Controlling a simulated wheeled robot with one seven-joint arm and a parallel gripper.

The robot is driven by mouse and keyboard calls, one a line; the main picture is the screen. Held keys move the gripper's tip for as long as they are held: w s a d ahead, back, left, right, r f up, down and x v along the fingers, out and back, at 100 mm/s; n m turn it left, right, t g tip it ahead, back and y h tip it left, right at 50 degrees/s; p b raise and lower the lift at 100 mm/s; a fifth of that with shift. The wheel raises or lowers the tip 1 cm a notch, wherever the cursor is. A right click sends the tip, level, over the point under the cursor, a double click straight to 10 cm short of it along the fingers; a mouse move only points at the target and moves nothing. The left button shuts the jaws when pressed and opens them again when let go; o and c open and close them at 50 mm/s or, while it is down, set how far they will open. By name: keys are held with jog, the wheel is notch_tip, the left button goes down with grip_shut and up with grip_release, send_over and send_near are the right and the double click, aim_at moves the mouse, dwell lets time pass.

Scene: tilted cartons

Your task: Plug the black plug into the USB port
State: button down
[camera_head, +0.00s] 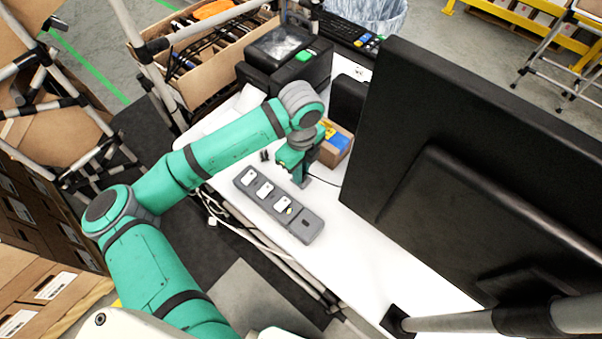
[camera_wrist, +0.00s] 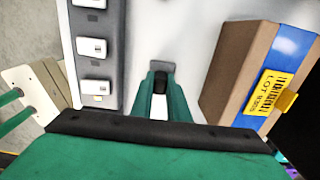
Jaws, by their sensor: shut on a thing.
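My gripper (camera_head: 302,183) is above the white table beside the grey strip (camera_head: 318,228). In the wrist view my gripper (camera_wrist: 160,72) points down with its green fingers close together. A small dark piece between them appears to be the black plug (camera_wrist: 160,83); the fingers hide most of it. The grey strip, also at the left of the wrist view (camera_wrist: 109,65), carries several white sockets (camera_head: 265,188), with a small yellow piece by one of them. Which opening is the USB port I cannot tell. The held piece is apart from the strip.
A cardboard box with blue and yellow labels (camera_wrist: 238,75) stands close to the right of my gripper. A large black monitor (camera_head: 470,160) fills the right. Small black pieces (camera_head: 264,156) lie on the white table (camera_head: 367,240). Black printers (camera_head: 285,62) stand behind.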

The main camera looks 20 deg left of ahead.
jog(key=shift+r, duration=0.1)
jog(key=shift+r, duration=0.55)
jog(key=s+a+r, duration=0.2)
jog(key=s+r, duration=0.9)
jog(key=s, duration=0.3)
jog(key=shift+r, duration=0.35)
